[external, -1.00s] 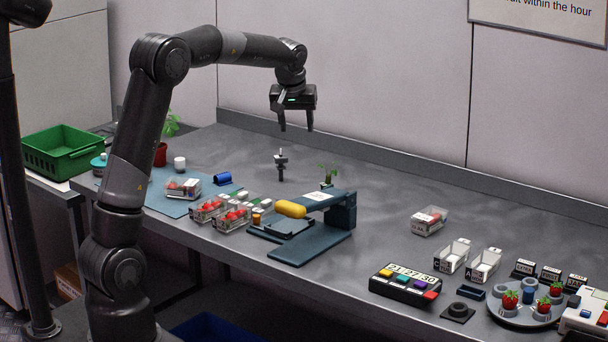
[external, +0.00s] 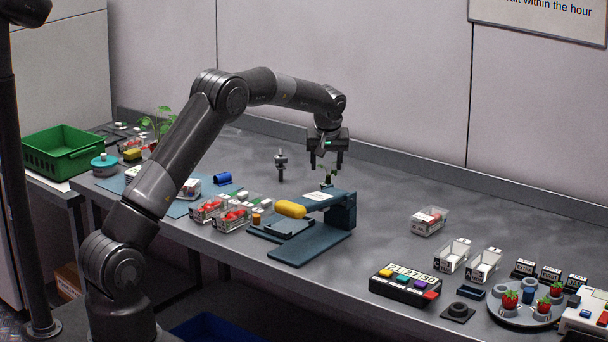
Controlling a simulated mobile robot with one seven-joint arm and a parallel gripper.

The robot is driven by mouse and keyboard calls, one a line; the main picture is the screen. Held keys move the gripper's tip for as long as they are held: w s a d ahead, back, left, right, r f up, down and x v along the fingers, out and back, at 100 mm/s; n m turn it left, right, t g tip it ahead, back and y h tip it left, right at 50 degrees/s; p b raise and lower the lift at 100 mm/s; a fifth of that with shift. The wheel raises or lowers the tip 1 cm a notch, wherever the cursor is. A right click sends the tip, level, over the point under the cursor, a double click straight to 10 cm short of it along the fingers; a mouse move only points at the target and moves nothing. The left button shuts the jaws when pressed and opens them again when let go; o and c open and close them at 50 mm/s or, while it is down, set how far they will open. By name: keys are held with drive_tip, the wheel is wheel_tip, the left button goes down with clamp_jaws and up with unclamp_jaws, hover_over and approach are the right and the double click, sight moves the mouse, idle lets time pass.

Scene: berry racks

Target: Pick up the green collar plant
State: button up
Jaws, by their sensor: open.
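A larger leafy plant (external: 160,122) shows at the back left, partly behind my arm.
A small dark post (external: 281,165) stands close left of my gripper. A yellow cylinder (external: 290,209) lies by the stand. Punnets of berries (external: 207,210) stand to the left. The bench right of the stand is clear up to a lone punnet (external: 428,221).

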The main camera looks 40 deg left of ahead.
drive_tip(key=x, duration=0.5)
drive_tip(key=shift+d+f, duration=0.1)
drive_tip(key=shift+f, duration=0.2)
drive_tip(key=shift+c, duration=0.5)
drive_tip(key=c, duration=0.9)
